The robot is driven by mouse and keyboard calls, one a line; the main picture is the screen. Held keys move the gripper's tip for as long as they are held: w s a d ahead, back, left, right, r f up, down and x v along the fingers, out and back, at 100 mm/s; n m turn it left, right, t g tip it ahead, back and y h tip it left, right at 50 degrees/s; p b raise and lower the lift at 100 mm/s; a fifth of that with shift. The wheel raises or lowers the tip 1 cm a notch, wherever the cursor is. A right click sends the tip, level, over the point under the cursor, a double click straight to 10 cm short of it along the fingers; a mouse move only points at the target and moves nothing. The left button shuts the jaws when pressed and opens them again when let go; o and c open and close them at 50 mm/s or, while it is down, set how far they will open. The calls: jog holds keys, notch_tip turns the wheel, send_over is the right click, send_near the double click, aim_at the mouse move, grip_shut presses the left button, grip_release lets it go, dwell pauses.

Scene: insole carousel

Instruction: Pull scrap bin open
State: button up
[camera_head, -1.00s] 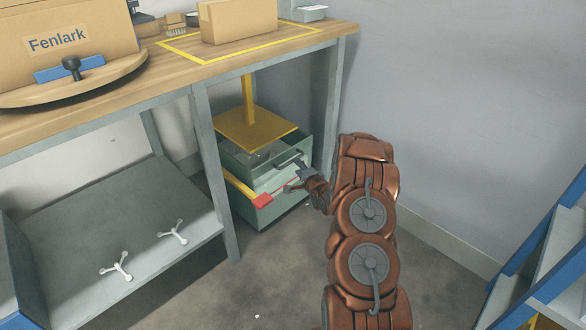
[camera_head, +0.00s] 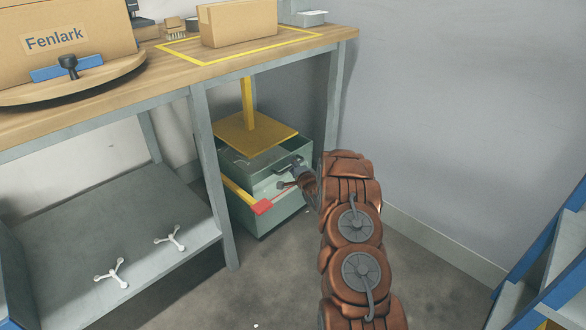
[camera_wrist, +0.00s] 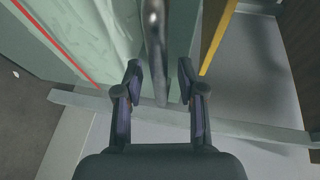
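The scrap bin (camera_head: 270,195) is a grey-green box on the floor under the workbench. Its open top shows partly beneath a yellow plate. A grey bar handle (camera_head: 288,164) is on its front upper edge. In the wrist view the handle (camera_wrist: 156,45) is a metal bar running between the fingers. My gripper (camera_head: 288,180) is at the bin's front by the handle. In the wrist view my gripper (camera_wrist: 161,78) has its fingers apart, one on each side of the bar, with visible gaps. Contact with the bar cannot be made out.
A yellow bar with a red end (camera_head: 262,207) juts out at the bin's front left. The yellow plate (camera_head: 254,134) on a post hangs over the bin. A bench leg (camera_head: 213,180) stands left of it. Floor (camera_head: 285,275) in front is clear. A blue-framed rack (camera_head: 545,260) stands at right.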

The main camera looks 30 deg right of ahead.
jog(key=shift+c, duration=0.2)
grip_shut()
dwell(0.6)
